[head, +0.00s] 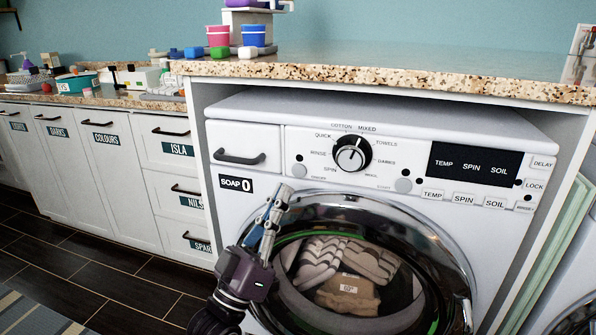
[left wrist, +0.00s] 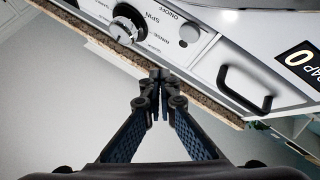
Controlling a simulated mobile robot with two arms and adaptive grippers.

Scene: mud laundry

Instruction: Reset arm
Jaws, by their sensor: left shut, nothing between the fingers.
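My left gripper (head: 277,198) is in front of the washing machine (head: 440,135), between the soap drawer and the round door. Its fingers point up and are shut with nothing between them. In the left wrist view the fingertips (left wrist: 158,76) meet below the control panel, near the dial (left wrist: 128,24) and the drawer handle (left wrist: 243,92). The door (head: 350,275) of the washer looks closed, with striped and brown cloth visible behind its glass. My right gripper is not in either view.
A granite counter (head: 400,78) runs above the washer and holds pink and blue cups and small coloured blocks. White labelled cabinets and drawers (head: 165,145) stand to the left. Dark floor tiles (head: 110,265) and a striped rug (head: 35,312) lie clear at lower left.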

